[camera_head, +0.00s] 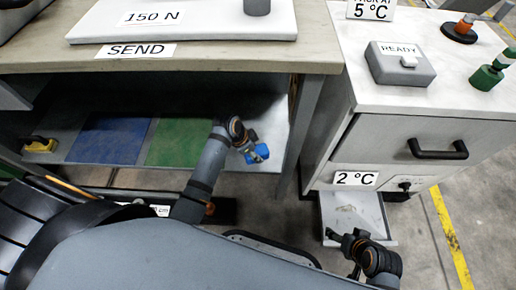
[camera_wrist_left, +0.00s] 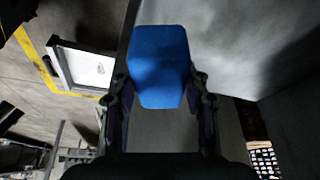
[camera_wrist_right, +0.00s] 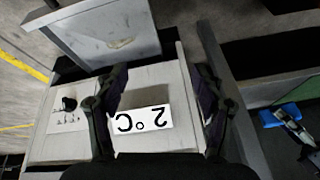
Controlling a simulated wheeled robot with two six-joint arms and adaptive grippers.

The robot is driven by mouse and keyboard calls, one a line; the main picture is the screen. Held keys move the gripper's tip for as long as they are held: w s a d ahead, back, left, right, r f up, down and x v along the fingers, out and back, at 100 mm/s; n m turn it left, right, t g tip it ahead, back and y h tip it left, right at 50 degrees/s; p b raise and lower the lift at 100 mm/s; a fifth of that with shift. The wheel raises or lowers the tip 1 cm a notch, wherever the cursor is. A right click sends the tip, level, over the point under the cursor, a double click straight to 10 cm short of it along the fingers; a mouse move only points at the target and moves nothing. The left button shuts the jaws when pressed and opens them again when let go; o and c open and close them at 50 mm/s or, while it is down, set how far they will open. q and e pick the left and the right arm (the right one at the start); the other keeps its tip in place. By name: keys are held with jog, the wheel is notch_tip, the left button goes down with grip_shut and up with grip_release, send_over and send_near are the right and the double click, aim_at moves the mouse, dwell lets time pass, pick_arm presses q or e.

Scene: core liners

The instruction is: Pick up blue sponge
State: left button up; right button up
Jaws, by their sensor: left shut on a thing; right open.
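The blue sponge (camera_head: 257,153) is held in my left gripper (camera_head: 249,148), in front of the shelf under the workbench. In the left wrist view the sponge (camera_wrist_left: 160,66) sits between the two fingers, which are shut on it. The sponge also shows at the right of the right wrist view (camera_wrist_right: 280,115), with the left gripper beside it. My right gripper (camera_head: 345,240) is open and empty, low in front of the white cabinet. In the right wrist view its fingers stand apart before the "2 °C" label (camera_wrist_right: 142,119).
The lower shelf has a blue mat (camera_head: 110,140) and a green mat (camera_head: 175,143), with a yellow object (camera_head: 40,145) at left. A low open tray (camera_head: 384,232) juts out below the cabinet (camera_head: 390,145). The workbench top (camera_head: 230,55) overhangs the shelf.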

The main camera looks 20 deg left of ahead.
pick_arm(q)
jog(key=r, duration=0.1)
jog(key=s+r+p, duration=0.1)
jog(key=s+r, duration=0.1)
jog(key=r, duration=0.1)
jog(key=shift+s+a, duration=0.15)
jog(key=shift+s, duration=0.1)
jog(key=s+r+p, duration=0.2)
jog(key=s, duration=0.6)
jog(key=shift+s+a+r+p, duration=0.3)
jog(key=shift+a+r+p, duration=0.1)
jog(key=shift+a, duration=0.05)
pick_arm(e)
notch_tip(320, 180, up, 7)
jog(key=s+d+g+h, duration=0.1)
jog(key=d+g, duration=0.1)
jog(key=g, duration=0.1)
jog(key=shift+s+d, duration=0.1)
